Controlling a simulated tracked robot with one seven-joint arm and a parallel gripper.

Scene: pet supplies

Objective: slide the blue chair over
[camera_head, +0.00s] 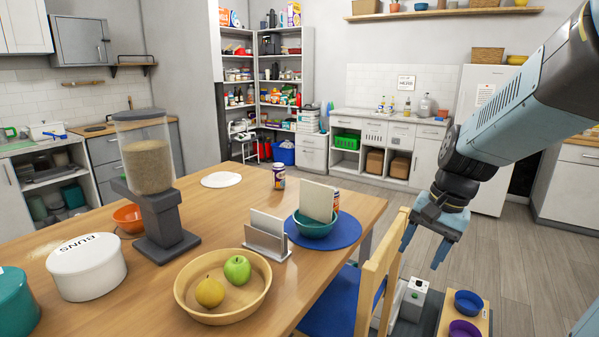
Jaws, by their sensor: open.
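The blue chair has a light wooden back frame (371,285) and a blue seat (330,303). It stands at the right end of the wooden table, with its seat partly hidden by the tabletop and its lower part out of view. My gripper (421,258) hangs from my arm at the right, fingers pointing down and apart, with nothing between them. In the picture it is just right of the chair's back, and I cannot tell whether it touches the chair.
The wooden table (345,190) holds a fruit bowl (190,308), a food dispenser (150,180) and a blue mat (350,232) with a teal bowl. A low stand with a blue bowl (467,302) and a purple bowl (464,329) is below my gripper. Open floor (520,260) lies right.

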